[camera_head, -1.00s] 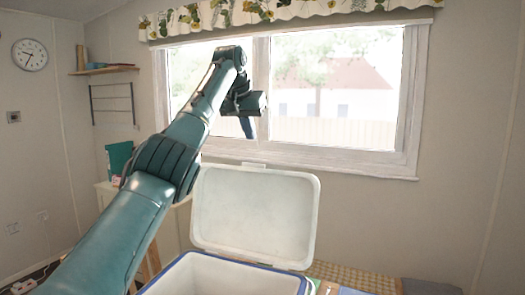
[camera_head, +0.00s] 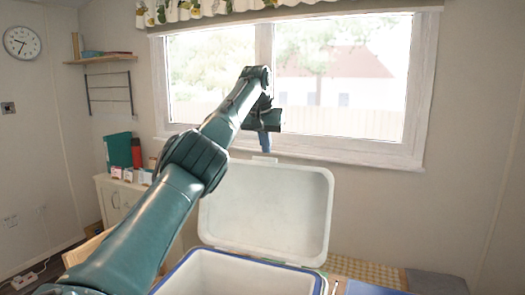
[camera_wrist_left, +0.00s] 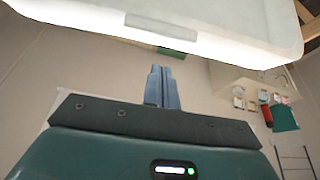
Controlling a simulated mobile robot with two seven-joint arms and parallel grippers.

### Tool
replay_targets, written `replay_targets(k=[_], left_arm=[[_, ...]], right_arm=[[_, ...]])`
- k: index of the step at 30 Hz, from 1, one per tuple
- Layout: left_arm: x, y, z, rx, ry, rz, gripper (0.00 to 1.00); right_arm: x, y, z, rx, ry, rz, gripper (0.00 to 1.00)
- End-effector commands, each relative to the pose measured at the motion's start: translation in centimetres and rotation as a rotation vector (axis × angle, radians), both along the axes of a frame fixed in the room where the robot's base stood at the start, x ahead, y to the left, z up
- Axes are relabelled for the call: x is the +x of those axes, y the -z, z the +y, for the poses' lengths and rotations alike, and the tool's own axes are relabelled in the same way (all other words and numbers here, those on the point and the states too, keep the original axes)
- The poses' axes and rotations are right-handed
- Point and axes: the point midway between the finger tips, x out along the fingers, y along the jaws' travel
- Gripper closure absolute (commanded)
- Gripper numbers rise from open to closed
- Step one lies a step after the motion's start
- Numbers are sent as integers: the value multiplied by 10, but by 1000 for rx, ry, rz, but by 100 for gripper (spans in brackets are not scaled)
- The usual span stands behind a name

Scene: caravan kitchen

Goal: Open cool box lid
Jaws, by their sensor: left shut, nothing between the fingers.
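The cool box (camera_head: 250,275) stands at the bottom middle of the head view, a white tub with a blue rim. Its white lid (camera_head: 268,212) stands raised, roughly upright, behind the open tub. The lid also fills the top of the left wrist view (camera_wrist_left: 180,15). My left gripper (camera_head: 265,143) is above the lid's top edge, in front of the window. Its blue fingers are together and empty in the left wrist view (camera_wrist_left: 161,88), apart from the lid as far as I can see. My right gripper is in neither view.
A window (camera_head: 340,90) fills the back wall behind my left arm. A cabinet (camera_head: 122,200) with a green folder (camera_head: 119,150) and small items stands at the left. A checked cushion (camera_head: 368,271) lies right of the cool box.

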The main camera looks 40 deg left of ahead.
Motion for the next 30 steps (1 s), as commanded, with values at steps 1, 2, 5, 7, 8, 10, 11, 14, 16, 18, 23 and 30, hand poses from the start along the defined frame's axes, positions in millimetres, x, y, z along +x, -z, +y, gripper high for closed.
replay_targets(k=[1, 2, 5, 7, 8, 10, 11, 14, 16, 18, 23, 30], left_arm=[[4, 10, 2, 1, -1, 6, 100], [6, 17, 3, 0, -2, 6, 100], [6, 20, 5, 1, -2, -4, 100], [2, 18, 3, -1, -2, -6, 100], [1, 18, 3, 0, -1, -5, 100], [-3, 17, 1, 0, -1, -4, 100], [-4, 17, 0, 1, -1, -4, 100], [-11, 17, -3, 3, 2, 0, 100], [-15, 14, -5, 2, 0, -1, 100], [-19, 13, -7, 0, -1, -2, 100], [-25, 11, -10, 1, -1, -1, 100], [-27, 11, -11, 0, -1, 0, 100]], right_arm=[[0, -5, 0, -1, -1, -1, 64], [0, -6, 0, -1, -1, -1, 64], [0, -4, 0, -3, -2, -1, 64], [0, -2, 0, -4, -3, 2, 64], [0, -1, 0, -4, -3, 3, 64], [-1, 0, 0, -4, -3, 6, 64], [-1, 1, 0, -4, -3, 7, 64], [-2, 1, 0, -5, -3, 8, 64], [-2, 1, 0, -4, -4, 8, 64], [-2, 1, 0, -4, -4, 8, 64], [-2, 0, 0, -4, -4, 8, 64], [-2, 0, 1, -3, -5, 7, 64]])
